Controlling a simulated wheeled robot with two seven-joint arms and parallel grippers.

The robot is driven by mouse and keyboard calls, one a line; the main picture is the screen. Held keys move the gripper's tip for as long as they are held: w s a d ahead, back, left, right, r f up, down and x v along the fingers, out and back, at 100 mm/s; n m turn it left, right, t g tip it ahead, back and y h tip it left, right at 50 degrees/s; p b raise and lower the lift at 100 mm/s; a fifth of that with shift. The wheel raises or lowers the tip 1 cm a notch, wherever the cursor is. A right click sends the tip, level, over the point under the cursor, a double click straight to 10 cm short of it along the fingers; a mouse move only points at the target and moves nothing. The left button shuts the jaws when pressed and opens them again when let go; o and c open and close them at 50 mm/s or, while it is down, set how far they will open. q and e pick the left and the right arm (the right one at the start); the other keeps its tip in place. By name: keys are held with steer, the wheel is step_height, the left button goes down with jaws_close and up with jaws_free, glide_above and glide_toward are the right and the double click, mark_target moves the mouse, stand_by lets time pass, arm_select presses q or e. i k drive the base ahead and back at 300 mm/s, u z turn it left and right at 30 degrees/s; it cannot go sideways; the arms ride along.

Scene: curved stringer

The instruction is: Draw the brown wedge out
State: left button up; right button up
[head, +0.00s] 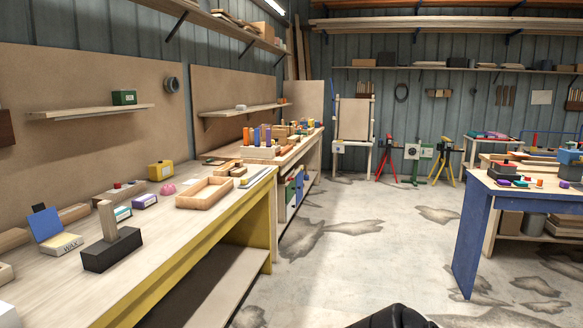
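A tan-brown upright wooden piece (107,221), which looks like the wedge, stands up from a black block (112,250) on the long wooden bench (60,290) at the left. Its lower end is hidden by the block, so I cannot tell how deep it sits. No gripper fingers show in the head view. A dark rounded shape at the bottom edge may be part of my arm.
A blue-lidded box (58,232), a yellow box (160,171), a pink dome (168,189) and a wooden tray (205,192) are on the same bench. A blue-legged table (472,240) stands right. The concrete floor (370,235) between is clear.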

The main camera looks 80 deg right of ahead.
mark_target(238, 163)
steer(key=z, duration=2.75)
steer(key=k, duration=0.65)
steer(key=z, duration=0.6)
steer(key=i, duration=3.9)
steer(key=u, duration=1.65)
steer(key=i, duration=1.3)
steer(key=u, duration=1.2)
